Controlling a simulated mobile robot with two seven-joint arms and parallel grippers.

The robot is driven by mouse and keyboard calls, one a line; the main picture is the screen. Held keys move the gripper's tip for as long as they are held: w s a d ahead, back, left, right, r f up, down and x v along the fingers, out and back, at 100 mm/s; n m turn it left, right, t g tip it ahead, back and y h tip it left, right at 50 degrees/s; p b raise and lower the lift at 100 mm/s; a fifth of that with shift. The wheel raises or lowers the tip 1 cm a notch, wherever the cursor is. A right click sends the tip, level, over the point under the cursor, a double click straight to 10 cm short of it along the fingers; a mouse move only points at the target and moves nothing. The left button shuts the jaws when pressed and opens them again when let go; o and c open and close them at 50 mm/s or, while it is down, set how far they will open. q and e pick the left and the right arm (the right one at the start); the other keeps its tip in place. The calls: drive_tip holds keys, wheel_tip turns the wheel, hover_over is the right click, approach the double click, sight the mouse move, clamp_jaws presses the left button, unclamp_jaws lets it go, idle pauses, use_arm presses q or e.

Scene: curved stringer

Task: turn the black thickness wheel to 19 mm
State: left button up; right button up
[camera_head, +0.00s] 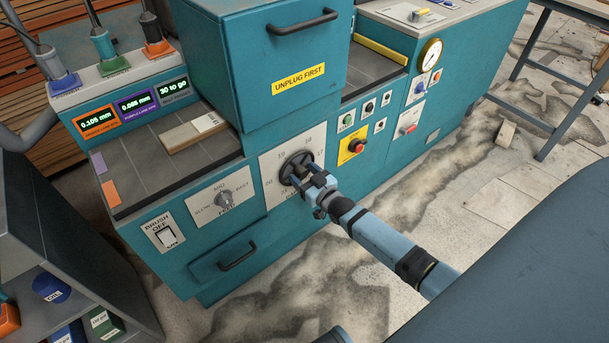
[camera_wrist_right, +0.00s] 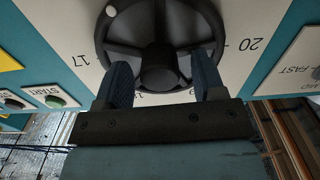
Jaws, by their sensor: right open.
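The black thickness wheel (camera_head: 292,164) sits on a white dial plate (camera_head: 268,160) on the teal machine's front. In the head view 20, 19, 18 and 17 run left to right around it. My right gripper (camera_head: 312,184) is at the wheel. In the right wrist view, which is upside down, the wheel (camera_wrist_right: 160,22) is close; my open fingers (camera_wrist_right: 162,72) stand either side of its hub (camera_wrist_right: 160,68), and I cannot tell whether they touch. A pale dot (camera_wrist_right: 110,10) marks the rim between spokes, past 17. The pointer is not clear. My left gripper is not in view.
A feed knob (camera_head: 225,198) and brush switch (camera_head: 165,232) are left of the wheel. A drawer handle (camera_head: 238,257) juts below. A red-and-yellow stop button (camera_head: 355,146) is to the right. A wood piece (camera_head: 194,132) lies on the bed; displays (camera_head: 137,103) stand behind.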

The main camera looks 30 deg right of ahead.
drive_tip(key=shift+c, duration=0.4)
drive_tip(key=c, duration=0.8)
drive_tip(key=shift+c, duration=0.2)
drive_tip(key=shift+n, duration=0.3)
